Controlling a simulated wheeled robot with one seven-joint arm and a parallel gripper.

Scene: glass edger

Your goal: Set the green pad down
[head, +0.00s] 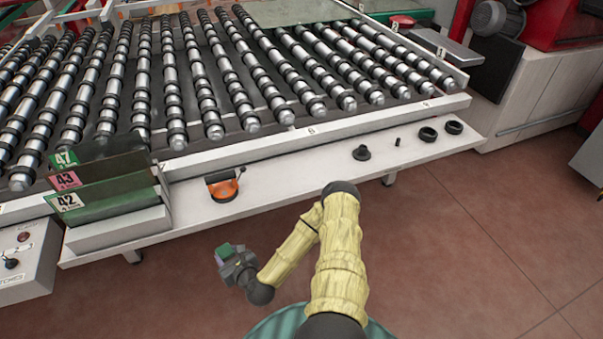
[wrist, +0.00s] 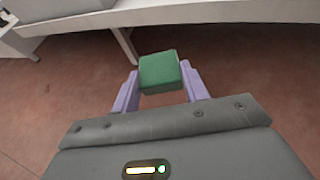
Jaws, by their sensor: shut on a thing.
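The green pad (wrist: 158,73) is a small block held between the two purple fingers of my gripper (wrist: 158,90) in the wrist view. In the head view the green pad (head: 224,252) shows at the tip of my gripper (head: 228,257), in front of the white shelf's front edge. The gripper is shut on the pad and holds it over the red-brown floor, apart from the shelf.
The white shelf (head: 300,178) carries an orange-and-black suction cup (head: 222,186), a black knob-like part (head: 361,153) and black rings (head: 428,134). A rack of glass pieces (head: 110,185) stands at its left. A roller conveyor (head: 190,80) lies behind. The shelf's middle is clear.

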